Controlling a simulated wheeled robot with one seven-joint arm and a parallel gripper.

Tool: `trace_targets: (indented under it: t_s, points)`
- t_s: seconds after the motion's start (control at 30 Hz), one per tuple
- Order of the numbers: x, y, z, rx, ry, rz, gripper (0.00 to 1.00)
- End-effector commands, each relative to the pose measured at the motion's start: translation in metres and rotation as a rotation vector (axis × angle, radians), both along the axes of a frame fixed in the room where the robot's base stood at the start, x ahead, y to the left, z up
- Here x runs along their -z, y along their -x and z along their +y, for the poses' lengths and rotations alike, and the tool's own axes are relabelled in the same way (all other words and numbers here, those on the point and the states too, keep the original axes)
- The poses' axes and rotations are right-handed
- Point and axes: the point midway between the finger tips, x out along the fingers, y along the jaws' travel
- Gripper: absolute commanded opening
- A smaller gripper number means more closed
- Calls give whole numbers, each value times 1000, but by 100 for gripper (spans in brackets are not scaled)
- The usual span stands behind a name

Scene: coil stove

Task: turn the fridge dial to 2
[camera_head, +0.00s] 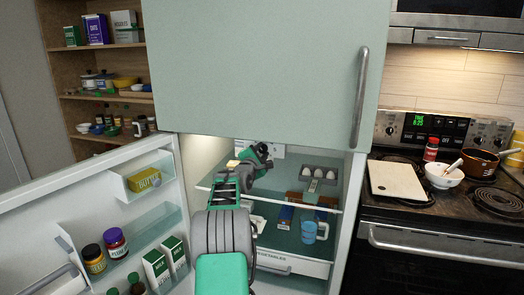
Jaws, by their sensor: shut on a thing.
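The fridge's lower door stands open, and my arm reaches into the lit compartment (340,180). A small white control panel (279,151) shows on the back wall near the top. My gripper (265,155) is at this panel, shut on the fridge dial. The gripper and wrist cover the dial, so its pointer and numbers cannot be read.
An egg holder (318,173) sits on the upper glass shelf, right of my gripper. A blue cup (309,231) stands lower down, above the vegetable drawer (294,265). The open door (75,205) with a butter box (144,180) and jars is at left. The closed upper door (255,65) hangs above.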

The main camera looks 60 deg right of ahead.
Motion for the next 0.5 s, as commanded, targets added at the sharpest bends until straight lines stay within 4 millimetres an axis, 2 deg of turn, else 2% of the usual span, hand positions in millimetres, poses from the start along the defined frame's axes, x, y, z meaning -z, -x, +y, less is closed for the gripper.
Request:
trace_targets:
  t_s: [0.03,0.5]
  points:
    - [6,-1,1,-2,-7,33,0]
    - [8,-1,1,-3,17,193,0]
